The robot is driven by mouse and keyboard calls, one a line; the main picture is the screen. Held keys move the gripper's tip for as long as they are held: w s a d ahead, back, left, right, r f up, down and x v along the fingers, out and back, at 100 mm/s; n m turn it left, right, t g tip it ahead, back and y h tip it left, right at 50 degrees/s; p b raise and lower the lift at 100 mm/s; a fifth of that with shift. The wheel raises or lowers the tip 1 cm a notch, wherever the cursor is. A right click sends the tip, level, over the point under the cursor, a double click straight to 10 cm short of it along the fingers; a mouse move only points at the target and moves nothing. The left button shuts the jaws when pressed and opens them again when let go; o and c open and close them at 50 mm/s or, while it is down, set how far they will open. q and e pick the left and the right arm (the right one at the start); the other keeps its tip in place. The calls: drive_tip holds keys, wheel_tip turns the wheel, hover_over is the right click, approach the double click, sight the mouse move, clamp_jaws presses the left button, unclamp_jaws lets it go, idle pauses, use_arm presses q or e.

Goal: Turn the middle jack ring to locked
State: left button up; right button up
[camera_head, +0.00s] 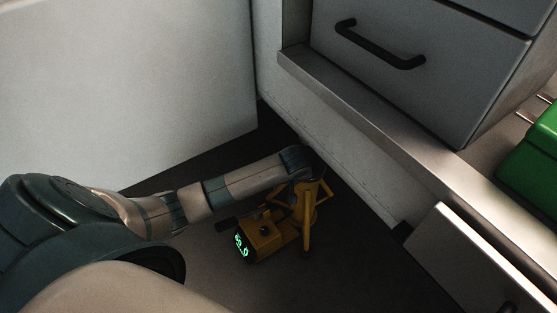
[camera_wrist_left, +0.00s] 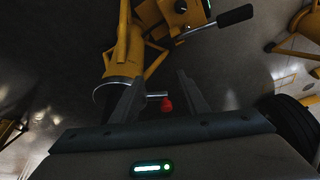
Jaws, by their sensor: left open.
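A yellow jack (camera_head: 264,236) with splayed legs stands on the dark floor in the head view, with a green lit display on its near end. In the left wrist view the yellow jack (camera_wrist_left: 130,50) fills the upper left, with a yellow box and black lever above. A silver curved ring (camera_wrist_left: 101,88) sits on its column, and a small metal pin with a red knob (camera_wrist_left: 166,103) sticks out to the right. My left gripper (camera_wrist_left: 158,92) is open, its fingers either side of the pin; I cannot tell whether they touch it. The right gripper is not in view.
Other yellow stands show at the right (camera_wrist_left: 303,28) and left edges of the wrist view. A dark wheel (camera_wrist_left: 290,122) is at its right. In the head view, a grey drawer unit (camera_head: 400,75) on a ledge and a green case (camera_head: 535,160) are at the right.

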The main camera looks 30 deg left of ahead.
use_arm(q)
drive_tip(key=w+a, duration=0.3)
drive_tip(key=w+a+f+b, duration=0.1)
drive_tip(key=w+a, duration=0.1)
drive_tip(key=w+a+b, duration=0.1)
drive_tip(key=w+a, duration=0.2)
drive_tip(key=shift+w+a+f, duration=0.3)
drive_tip(key=shift+a+f, duration=0.05)
drive_tip(key=shift+w+a+f+b, duration=0.15)
drive_tip(key=shift+f+b, duration=0.15)
drive_tip(key=shift+f, duration=0.25)
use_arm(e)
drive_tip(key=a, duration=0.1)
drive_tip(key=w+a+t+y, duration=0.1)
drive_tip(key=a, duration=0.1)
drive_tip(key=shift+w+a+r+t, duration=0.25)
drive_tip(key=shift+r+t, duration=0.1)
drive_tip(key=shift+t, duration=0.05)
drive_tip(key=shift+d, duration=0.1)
use_arm(q)
clamp_jaws()
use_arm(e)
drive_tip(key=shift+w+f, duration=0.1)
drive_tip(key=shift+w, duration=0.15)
